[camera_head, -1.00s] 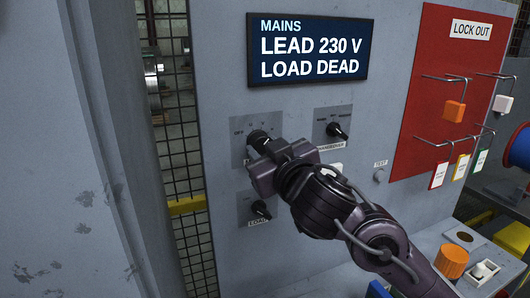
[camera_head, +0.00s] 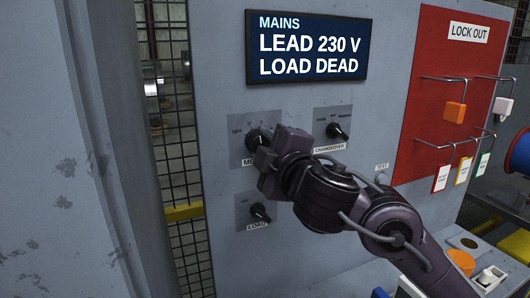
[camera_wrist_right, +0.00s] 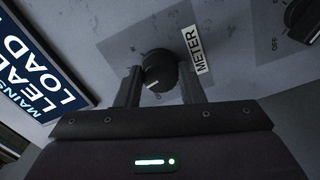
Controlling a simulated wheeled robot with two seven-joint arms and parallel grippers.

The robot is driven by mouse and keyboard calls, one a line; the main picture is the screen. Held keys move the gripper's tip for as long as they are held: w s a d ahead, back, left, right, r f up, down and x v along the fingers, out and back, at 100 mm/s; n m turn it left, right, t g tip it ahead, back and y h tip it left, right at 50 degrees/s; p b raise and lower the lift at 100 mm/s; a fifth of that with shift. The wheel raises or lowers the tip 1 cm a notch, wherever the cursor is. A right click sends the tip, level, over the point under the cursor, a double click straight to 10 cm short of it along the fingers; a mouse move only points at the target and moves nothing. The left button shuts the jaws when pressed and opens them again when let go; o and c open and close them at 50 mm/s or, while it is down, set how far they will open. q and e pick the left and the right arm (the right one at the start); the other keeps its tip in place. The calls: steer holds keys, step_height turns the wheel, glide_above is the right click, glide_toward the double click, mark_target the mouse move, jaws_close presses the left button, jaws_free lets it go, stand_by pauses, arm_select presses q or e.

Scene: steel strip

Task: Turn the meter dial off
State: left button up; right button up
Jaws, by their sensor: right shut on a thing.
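The black meter dial (camera_head: 253,138) sits on a grey plate on the panel, with its METER label partly hidden in the head view. In the right wrist view the dial (camera_wrist_right: 158,72) lies between the two fingers, and a pale mark shows on its front. My right gripper (camera_wrist_right: 160,84) is shut on the dial; it also shows in the head view (camera_head: 263,142), reaching in from the right. The label OFF is at the upper left of the meter plate. My left gripper is not in view.
The changeover dial (camera_head: 337,130) is to the right and the load dial (camera_head: 260,212) is below. A display (camera_head: 308,48) above reads LEAD 230 V, LOAD DEAD. A red lock out board (camera_head: 425,105) with hooks and tags is at the right.

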steer(key=shift+a+n+b, duration=0.1)
steer(key=shift+n+b, duration=1.8)
steer(key=shift+n, duration=3.1)
steer(key=o, duration=1)
steer(key=shift+s, duration=0.1)
steer(key=p+v, duration=0.1)
steer(key=v, duration=0.6)
steer(key=shift+s+d+p, duration=0.2)
steer(key=shift+s+p, duration=0.1)
